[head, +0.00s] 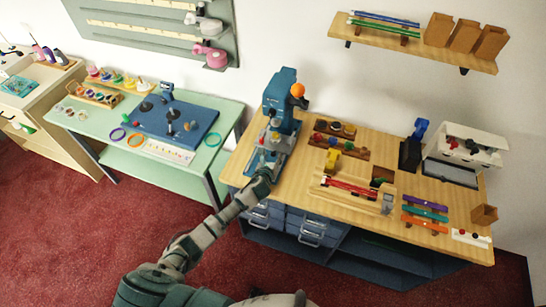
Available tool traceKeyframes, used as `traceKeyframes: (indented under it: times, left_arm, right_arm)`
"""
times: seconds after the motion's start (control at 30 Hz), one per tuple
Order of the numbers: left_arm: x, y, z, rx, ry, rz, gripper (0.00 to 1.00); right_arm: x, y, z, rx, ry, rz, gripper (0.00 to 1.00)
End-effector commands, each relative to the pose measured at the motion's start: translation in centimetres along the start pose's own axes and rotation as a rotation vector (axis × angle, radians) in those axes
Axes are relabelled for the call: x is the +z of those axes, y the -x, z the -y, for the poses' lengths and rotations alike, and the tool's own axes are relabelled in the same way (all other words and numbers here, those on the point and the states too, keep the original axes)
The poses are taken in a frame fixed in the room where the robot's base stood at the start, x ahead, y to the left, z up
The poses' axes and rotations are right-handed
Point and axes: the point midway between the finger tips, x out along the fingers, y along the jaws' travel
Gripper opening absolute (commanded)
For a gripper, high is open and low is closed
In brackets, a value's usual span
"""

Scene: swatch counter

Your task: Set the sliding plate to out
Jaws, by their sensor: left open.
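A blue press-like machine (278,90) with an orange ball knob stands at the left end of the wooden table. A pale blue plate (282,158) shows low at its base; I take it for the sliding plate, but how far out it sits is too small to tell. My left arm reaches up from the bottom of the head view. My left gripper (268,160) is open at the front of the machine's base and covers part of it. Whether it touches the plate cannot be told. My right gripper is not in view.
The wooden table (345,225) also bears racks of coloured pieces, a tray with red rods (350,187), coloured bars (425,214) and a white bin (465,145). Blue drawers sit below. A green table (75,128) stands to the left, past a gap.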

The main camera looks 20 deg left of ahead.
Motion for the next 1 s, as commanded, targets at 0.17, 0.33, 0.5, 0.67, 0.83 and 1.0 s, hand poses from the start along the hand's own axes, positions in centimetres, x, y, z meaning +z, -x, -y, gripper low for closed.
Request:
traceKeyframes:
  times: [0.17, 0.33, 0.5, 0.67, 0.83, 1.0]
  left_arm:
    - [-0.1, -1.4, 0.0, 0.0, 0.001, -0.001, 0.51]
    - [0.0, -1.6, 0.0, -0.001, 0.001, 0.0, 0.51]
    - [0.0, -1.6, 0.0, -0.001, 0.0, 0.0, 0.44]
    - [0.0, -1.6, 0.0, 0.0, 0.0, 0.0, 0.04]
    - [0.0, -1.6, 0.0, 0.0, 0.0, 0.0, 0.0]
    - [-0.1, -1.1, -0.1, 0.001, -0.002, -0.002, 0.0]
  right_arm:
    - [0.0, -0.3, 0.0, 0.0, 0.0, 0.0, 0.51]
    - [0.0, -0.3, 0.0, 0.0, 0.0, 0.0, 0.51]
    - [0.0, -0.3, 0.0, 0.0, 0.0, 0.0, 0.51]
    - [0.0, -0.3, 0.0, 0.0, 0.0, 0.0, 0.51]
    - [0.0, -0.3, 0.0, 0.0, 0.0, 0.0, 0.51]
    - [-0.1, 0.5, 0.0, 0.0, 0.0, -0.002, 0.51]
